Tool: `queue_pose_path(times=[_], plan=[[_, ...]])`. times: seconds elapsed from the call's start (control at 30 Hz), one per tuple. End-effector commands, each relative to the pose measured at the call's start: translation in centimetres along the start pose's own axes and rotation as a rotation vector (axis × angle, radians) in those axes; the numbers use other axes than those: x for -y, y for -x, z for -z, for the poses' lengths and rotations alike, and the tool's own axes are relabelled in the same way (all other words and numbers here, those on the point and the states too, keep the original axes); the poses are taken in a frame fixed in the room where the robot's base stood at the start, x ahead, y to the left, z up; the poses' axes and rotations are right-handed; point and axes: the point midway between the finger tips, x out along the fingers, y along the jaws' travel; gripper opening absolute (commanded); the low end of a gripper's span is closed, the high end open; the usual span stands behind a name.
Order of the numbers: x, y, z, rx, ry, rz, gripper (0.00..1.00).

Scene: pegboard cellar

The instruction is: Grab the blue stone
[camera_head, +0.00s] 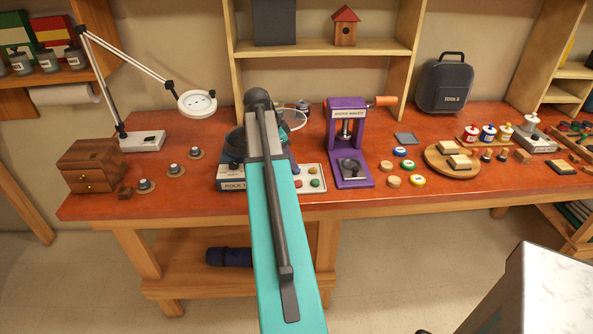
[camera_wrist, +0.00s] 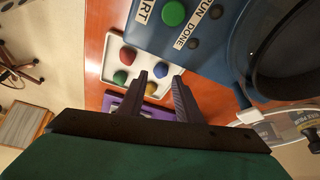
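The blue stone (camera_wrist: 161,69) lies in a white tray (camera_wrist: 110,44) in the wrist view, with a red stone (camera_wrist: 128,56), a green stone (camera_wrist: 120,77) and a yellow stone (camera_wrist: 151,88). My gripper (camera_wrist: 160,77) is open, with its two dark fingers apart. The blue stone shows between the fingertips, with nothing held; the height of the fingers above it is hard to tell. In the head view the tray (camera_head: 321,188) stands on the bench, partly covered by my arm.
A blue rock tumbler (camera_wrist: 205,45) with a green button stands close beside the tray. A purple badge press (camera_head: 347,140) stands just right of the tray in the head view. A magnifier lamp (camera_head: 197,103) and a wooden drawer box (camera_head: 92,167) are at the left.

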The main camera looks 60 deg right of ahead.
Motion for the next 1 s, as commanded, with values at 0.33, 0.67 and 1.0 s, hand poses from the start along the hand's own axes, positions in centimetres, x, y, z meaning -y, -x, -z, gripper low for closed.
queue_pose_path(times=[0.33,0.67,1.0], plan=[[0.0,-3.0,0.1,0.000,0.000,-0.002,0.31],[0.1,-4.0,0.0,0.000,-0.001,0.000,0.31],[0.0,-4.0,0.1,0.000,-0.002,-0.001,0.31]])
